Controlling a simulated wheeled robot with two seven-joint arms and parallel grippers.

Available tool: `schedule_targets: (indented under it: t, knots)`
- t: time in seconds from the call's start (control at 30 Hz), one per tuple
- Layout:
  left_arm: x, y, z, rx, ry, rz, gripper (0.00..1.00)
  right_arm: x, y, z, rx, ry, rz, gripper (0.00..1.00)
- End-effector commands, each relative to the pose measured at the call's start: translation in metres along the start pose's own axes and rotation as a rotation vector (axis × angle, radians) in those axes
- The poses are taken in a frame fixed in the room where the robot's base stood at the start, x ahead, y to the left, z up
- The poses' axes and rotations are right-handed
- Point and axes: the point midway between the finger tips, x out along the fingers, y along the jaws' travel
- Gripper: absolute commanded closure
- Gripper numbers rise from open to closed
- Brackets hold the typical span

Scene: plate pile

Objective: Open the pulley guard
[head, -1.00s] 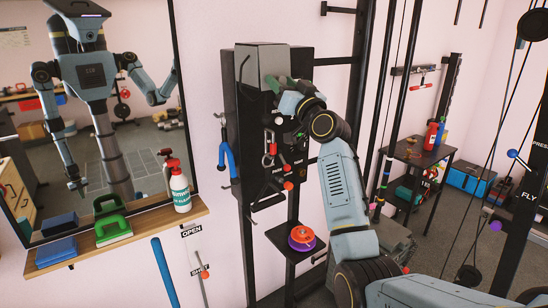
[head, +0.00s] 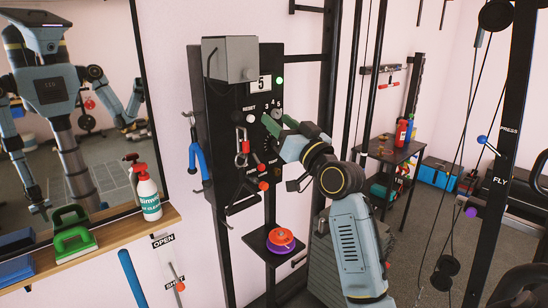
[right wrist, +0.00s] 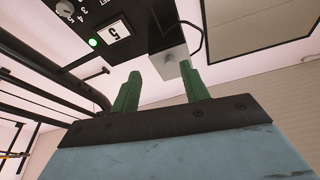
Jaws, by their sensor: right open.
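The pulley guard appears to be the grey box (head: 230,59) on top of the black column (head: 208,235); its front looks closed. A grey block, likely the same guard, shows in the right wrist view (right wrist: 174,60), beyond my fingers. My right gripper (head: 281,124) is in front of the column's panel, below and to the right of the grey box. Its two green fingers stand apart with nothing between them, as the right wrist view (right wrist: 158,85) shows. It appears apart from the guard. My left gripper shows only as a mirror reflection.
The panel has a display (head: 265,83) reading 5, a lit green lamp (head: 280,80) and a dial (head: 276,114). A small shelf (head: 262,247) holds coloured discs. A mirror stands left.

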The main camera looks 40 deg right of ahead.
Motion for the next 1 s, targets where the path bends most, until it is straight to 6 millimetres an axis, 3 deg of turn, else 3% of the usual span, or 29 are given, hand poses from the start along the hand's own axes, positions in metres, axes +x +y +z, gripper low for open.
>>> schedule_targets:
  t: [0.2,0.4,0.6,1.0]
  knots:
    - [0.008,-0.001,-0.006,0.000,0.010,-0.001,1.00,0.001,0.008,0.045,0.007,-0.070,0.021,0.55]
    - [0.012,-0.001,-0.006,0.000,0.010,-0.001,1.00,0.000,0.013,0.072,0.010,-0.114,0.035,0.55]
    - [0.013,-0.001,-0.006,0.000,0.010,-0.001,1.00,-0.001,0.015,0.083,0.010,-0.133,0.040,0.55]
    - [0.013,-0.001,-0.004,0.000,0.008,-0.001,1.00,0.000,0.015,0.084,0.010,-0.134,0.041,0.55]
